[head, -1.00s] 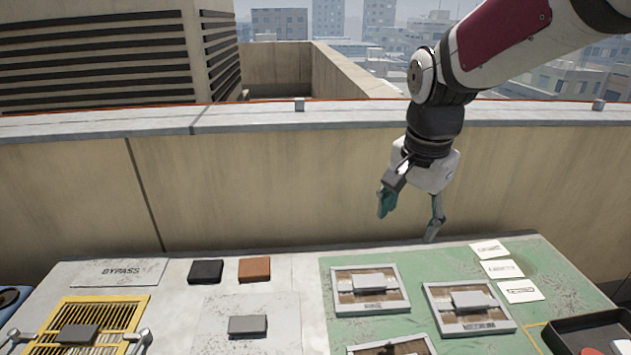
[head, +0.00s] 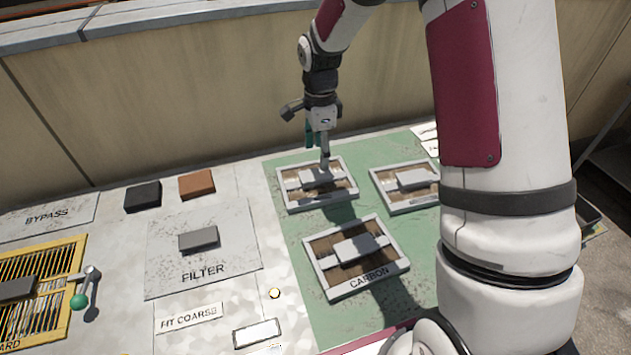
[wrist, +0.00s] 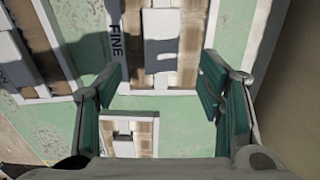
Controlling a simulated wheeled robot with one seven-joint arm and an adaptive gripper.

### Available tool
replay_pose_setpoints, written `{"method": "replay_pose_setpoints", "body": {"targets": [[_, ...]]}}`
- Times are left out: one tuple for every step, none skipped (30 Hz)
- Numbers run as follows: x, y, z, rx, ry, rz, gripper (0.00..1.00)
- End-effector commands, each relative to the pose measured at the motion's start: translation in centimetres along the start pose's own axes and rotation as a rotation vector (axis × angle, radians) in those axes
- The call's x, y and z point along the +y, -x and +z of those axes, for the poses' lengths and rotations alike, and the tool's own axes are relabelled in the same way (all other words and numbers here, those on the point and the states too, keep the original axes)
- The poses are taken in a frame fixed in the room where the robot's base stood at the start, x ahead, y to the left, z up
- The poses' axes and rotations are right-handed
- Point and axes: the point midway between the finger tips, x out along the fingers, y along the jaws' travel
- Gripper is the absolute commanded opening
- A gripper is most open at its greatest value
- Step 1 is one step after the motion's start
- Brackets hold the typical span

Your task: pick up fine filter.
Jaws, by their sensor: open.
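The fine filter (head: 316,180) lies flat on the green panel at its upper left in the head view. It has a pale frame, brown pleats and a grey bar across the middle. In the wrist view the fine filter (wrist: 161,30) carries the label FINE, and its upper part is cut off. My gripper (head: 318,148) is open and empty, pointing down above this filter. In the wrist view my gripper (wrist: 162,75) has its two green-padded fingers spread wide on either side of the filter's lower end. I see no contact with the grey bar.
The carbon filter (head: 354,257) lies nearer, and another framed filter (head: 413,180) lies to the right, partly hidden by my arm. A grey FILTER plate (head: 215,262) with a dark block is to the left. Black (head: 143,196) and orange (head: 197,185) blocks lie near the wall.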

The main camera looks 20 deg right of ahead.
Motion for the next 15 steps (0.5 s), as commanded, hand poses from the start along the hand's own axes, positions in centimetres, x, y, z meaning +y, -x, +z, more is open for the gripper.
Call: {"method": "replay_pose_setpoints", "body": {"targets": [[0.0,-0.8,0.0,0.0,0.001,0.003,0.62],[0.0,-1.1,0.0,0.0,0.001,0.001,0.62],[0.0,-1.5,0.0,0.0,0.0,0.001,0.62],[0.0,-1.7,0.0,0.0,0.0,0.001,0.62],[0.0,-1.9,0.0,0.0,0.0,0.001,0.62],[0.0,-2.0,0.0,0.0,0.0,0.0,0.62],[0.0,-2.1,0.0,0.0,0.0,0.0,0.62],[0.0,-2.2,0.1,0.0,0.0,0.0,0.62],[0.0,-2.4,0.1,0.0,0.001,0.0,0.62],[0.0,-2.6,0.1,0.0,0.001,0.0,0.62],[0.0,-2.8,0.2,0.0,0.002,0.0,0.62],[0.0,-3.2,0.3,0.0,0.002,0.001,0.62],[0.0,-3.6,0.3,0.0,0.002,0.002,0.62],[-0.1,-4.0,0.5,-0.001,0.001,0.003,0.62],[-0.1,-4.6,0.6,-0.001,0.002,0.002,0.62]]}}
